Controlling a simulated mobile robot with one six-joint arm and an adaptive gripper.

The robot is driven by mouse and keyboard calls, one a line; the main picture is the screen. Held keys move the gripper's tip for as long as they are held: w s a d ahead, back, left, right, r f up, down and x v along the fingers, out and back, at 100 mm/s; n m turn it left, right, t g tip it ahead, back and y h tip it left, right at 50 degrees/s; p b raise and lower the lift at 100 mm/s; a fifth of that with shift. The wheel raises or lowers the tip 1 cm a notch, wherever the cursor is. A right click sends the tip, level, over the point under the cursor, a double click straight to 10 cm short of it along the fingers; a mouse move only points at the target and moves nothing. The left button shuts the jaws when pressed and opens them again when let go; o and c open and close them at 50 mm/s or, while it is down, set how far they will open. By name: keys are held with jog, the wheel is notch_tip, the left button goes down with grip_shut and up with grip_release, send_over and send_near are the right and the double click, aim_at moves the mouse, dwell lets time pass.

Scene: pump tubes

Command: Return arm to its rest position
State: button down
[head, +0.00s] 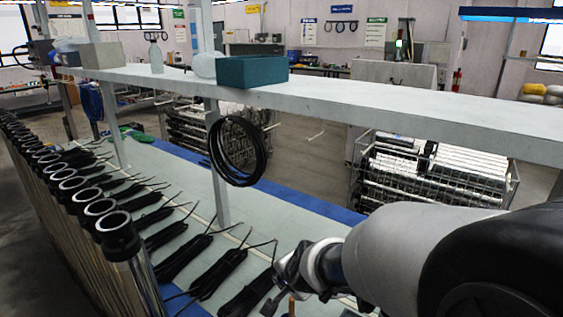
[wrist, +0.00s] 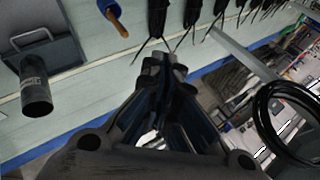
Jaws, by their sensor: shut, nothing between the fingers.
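My arm reaches in from the lower right in the head view, its end over the pale green bench (head: 240,205). My gripper (wrist: 165,62) shows in the middle of the wrist view with its fingertips together and nothing between them. In the head view its fingers are largely hidden behind the wrist parts. No held object shows.
Pump tubes (head: 120,240) stand in a row at the left. Black cable bundles (head: 185,252) lie along the bench. A shelf (head: 370,105) holds a teal box (head: 252,71); a black coil (head: 237,150) hangs below. The wrist view shows a black cylinder (wrist: 36,97) and grey tray (wrist: 45,40).

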jog(key=s+d+r+n+g, duration=0.1)
jog(key=s+d+r+n, duration=0.2)
jog(key=s, duration=0.6)
jog(key=s+d+r+n+h, duration=0.1)
jog(key=s+d+n, duration=0.3)
jog(key=s, duration=0.4)
jog(key=s+d+r+n+g+h, duration=0.1)
jog(key=s+d+r+n, duration=0.2)
jog(key=s+d, duration=0.3)
jog(key=s+r, duration=0.1)
jog(key=s, duration=0.2)
jog(key=shift+s+r+n+g, duration=0.3)
jog(key=shift+s+r, duration=0.05)
jog(key=shift+d, duration=0.1)
